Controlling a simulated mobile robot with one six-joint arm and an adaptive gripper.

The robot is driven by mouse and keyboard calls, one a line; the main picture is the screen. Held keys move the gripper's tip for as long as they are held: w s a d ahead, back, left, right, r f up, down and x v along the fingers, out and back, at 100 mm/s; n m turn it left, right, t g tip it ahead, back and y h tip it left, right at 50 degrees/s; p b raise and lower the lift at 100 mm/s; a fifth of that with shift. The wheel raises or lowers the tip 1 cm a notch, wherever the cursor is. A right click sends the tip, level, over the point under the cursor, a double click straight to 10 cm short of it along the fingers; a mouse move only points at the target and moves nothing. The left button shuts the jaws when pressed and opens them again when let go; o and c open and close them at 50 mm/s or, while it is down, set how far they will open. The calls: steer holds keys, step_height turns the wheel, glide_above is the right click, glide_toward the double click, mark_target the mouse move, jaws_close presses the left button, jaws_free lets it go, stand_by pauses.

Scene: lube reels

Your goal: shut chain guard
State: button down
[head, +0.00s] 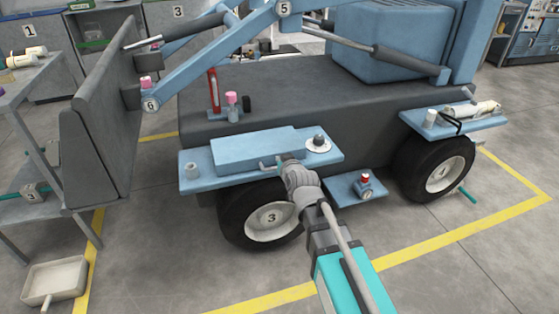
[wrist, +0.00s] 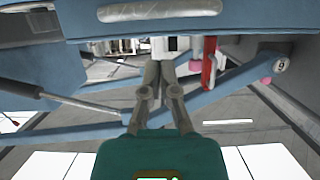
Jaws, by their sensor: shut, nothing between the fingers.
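A long blue box-like cover (head: 256,147), which I take to be the chain guard, lies flat on the blue fender shelf (head: 194,171) above wheel 3. A thin handle (head: 266,166) shows at its front right edge. My gripper (head: 288,161) is at the front of the shelf, just right of this handle; I cannot tell whether they touch. In the wrist view my gripper (wrist: 161,70) has its fingers together with nothing seen between them. A pale bar (wrist: 160,10) on a blue surface spans the top of that view, above the fingertips.
A round fitting with a dark knob (head: 319,143) stands on the shelf right of the cover. A red lever (head: 213,90) and pink-capped fitting (head: 232,104) stand behind it. A lower blue step (head: 345,190) juts out at right. The floor in front is largely clear.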

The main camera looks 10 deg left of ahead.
steer(key=shift+s+f+b, duration=0.1)
steer(key=shift+f+b, duration=1.95)
steer(key=shift+f, duration=0.35)
steer(key=shift+r, duration=0.2)
